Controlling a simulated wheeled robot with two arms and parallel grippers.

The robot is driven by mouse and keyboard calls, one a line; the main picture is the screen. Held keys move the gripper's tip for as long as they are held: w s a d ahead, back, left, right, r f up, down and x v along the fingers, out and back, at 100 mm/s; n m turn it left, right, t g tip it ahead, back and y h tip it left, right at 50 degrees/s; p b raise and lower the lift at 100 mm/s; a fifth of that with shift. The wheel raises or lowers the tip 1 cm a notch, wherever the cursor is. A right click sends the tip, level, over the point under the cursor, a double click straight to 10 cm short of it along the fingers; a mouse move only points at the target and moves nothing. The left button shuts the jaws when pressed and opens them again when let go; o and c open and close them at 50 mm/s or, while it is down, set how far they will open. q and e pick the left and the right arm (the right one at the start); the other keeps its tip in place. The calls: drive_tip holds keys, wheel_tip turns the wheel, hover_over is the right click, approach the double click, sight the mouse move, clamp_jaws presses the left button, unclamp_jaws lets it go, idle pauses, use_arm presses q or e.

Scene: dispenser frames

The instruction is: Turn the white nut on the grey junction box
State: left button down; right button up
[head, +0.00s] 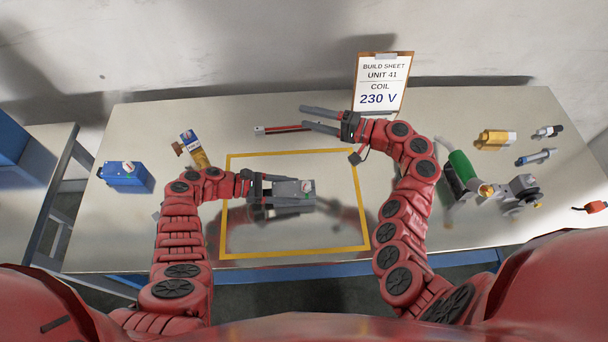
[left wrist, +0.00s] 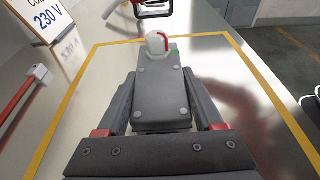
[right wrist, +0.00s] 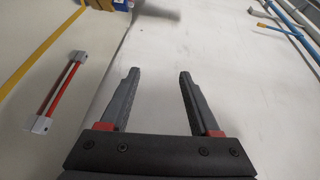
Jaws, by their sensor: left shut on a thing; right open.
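The grey junction box (head: 290,190) lies inside the yellow outline on the table. Its white nut (head: 307,186) is on its right end; in the left wrist view the nut (left wrist: 157,43) shows at the far end of the box (left wrist: 160,93), with a red mark on it and a bit of green beside it. My left gripper (head: 275,191) is shut on the box, one finger along each side. My right gripper (head: 322,119) is open and empty, behind and above the outlined area, pointing left, apart from the box and nut. It also shows in the right wrist view (right wrist: 158,85).
A red and grey bar (head: 282,129) lies behind the yellow outline (head: 290,152). A build sheet (head: 380,85) reading 230 V stands at the back. A machine with a green cylinder (head: 462,168) stands at right.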

sight(305, 181)
drive_tip(key=s+f+m+t+h, duration=0.3)
drive_tip(key=s+f+m, duration=0.1)
drive_tip(key=m, duration=0.4)
drive_tip(key=s+f+m+t+h, duration=0.3)
drive_tip(key=s+f+m+t, duration=0.1)
drive_tip(key=m, duration=0.4)
drive_tip(key=s+f+m+t+h, duration=0.2)
drive_tip(key=s+f+m+t, duration=0.2)
drive_tip(key=m, duration=0.4)
drive_tip(key=shift+s+a+m+h, duration=0.1)
drive_tip(key=shift+s+m+h, duration=0.2)
drive_tip(key=shift+s+h, duration=0.15)
drive_tip(key=s+f+m+h, duration=0.1)
drive_tip(key=s+m, duration=0.1)
drive_tip(key=s+f+m+h, duration=0.1)
drive_tip(key=s, duration=0.1)
drive_tip(key=s+f+m+h, duration=0.1)
drive_tip(key=s+m+h, duration=0.1)
drive_tip(key=shift+s+a+f+m, duration=0.1)
drive_tip(key=shift+a+f+m, duration=0.2)
drive_tip(key=shift+f, duration=0.1)
drive_tip(key=w, duration=0.4)
drive_tip(key=w+a, duration=0.1)
drive_tip(key=w, duration=0.6)
drive_tip(key=shift+w+a, duration=0.35)
clamp_jaws()
